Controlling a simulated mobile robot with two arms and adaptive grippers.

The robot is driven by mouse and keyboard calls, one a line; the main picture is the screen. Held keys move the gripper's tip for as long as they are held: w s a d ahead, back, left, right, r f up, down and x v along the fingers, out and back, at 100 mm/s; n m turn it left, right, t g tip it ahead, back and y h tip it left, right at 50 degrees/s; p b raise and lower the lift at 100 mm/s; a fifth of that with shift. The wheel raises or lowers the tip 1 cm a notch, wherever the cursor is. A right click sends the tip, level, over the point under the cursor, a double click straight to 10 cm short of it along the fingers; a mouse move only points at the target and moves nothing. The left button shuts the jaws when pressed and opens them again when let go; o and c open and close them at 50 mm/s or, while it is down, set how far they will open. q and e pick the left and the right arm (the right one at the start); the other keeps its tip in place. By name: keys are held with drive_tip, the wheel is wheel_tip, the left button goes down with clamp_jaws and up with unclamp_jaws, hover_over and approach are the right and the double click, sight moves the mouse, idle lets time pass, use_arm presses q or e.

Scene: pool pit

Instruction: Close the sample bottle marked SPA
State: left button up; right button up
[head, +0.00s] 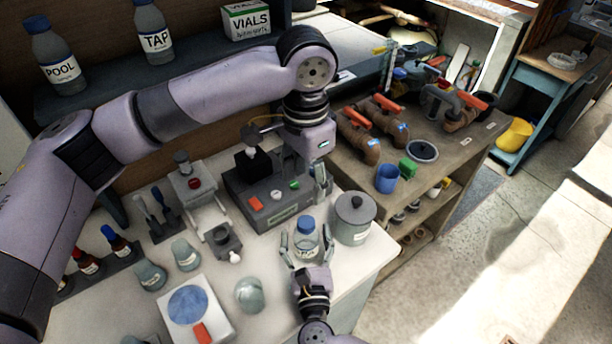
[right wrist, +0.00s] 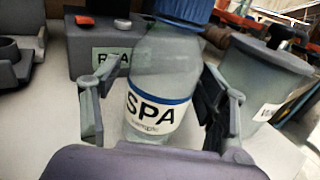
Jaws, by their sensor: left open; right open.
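The SPA sample bottle (head: 307,242) stands upright on the bench, clear with a white label; its label is readable in the right wrist view (right wrist: 157,110). A blue cap (head: 307,222) sits on its top; I cannot tell if it is tight. My right gripper (head: 304,247) is open around the bottle, one finger on each side; in the right wrist view the left finger stands apart from it, the right finger is close beside it. My left gripper (head: 319,188) is open and empty, pointing down above and behind the cap, partly hidden by its own wrist.
A grey lidded canister (head: 353,217) stands close right of the bottle. A dark test device (head: 270,194) is behind it. A round glass jar (head: 249,294) and a scale (head: 194,306) are at the front left. POOL (head: 60,62) and TAP (head: 153,34) bottles stand on the shelf.

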drive_tip(key=s, duration=0.4)
drive_tip(key=s+d, duration=0.1)
drive_tip(key=s, duration=0.7)
drive_tip(key=shift+d, duration=0.15)
